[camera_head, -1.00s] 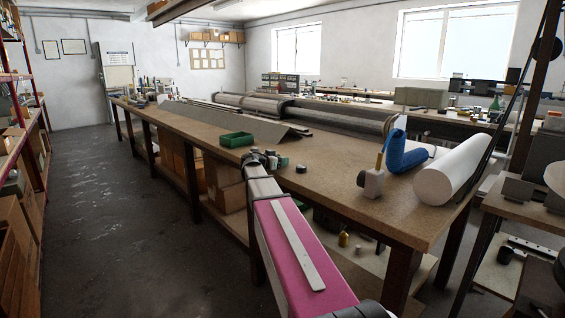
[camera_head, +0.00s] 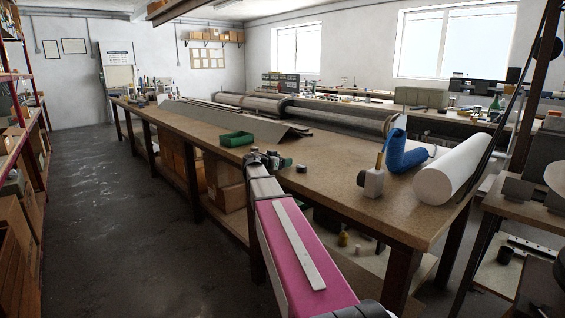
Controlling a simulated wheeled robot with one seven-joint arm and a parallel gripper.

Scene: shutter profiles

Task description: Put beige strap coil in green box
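The green box (camera_head: 237,139) is a small open tray on the long brown workbench, near its left edge. My gripper (camera_head: 272,160) is at the end of my pink and grey arm, over the bench edge, just right of and nearer than the green box. It is small and dark here, and I cannot tell whether its fingers are open or shut. A small dark greenish item (camera_head: 286,162) shows right at the gripper's tip. I cannot make out a beige strap coil; it may be hidden by the gripper or too small to tell.
A small black roll (camera_head: 301,169) lies right of my gripper. Long grey metal profiles (camera_head: 235,122) lie behind the green box. The bench between is clear.

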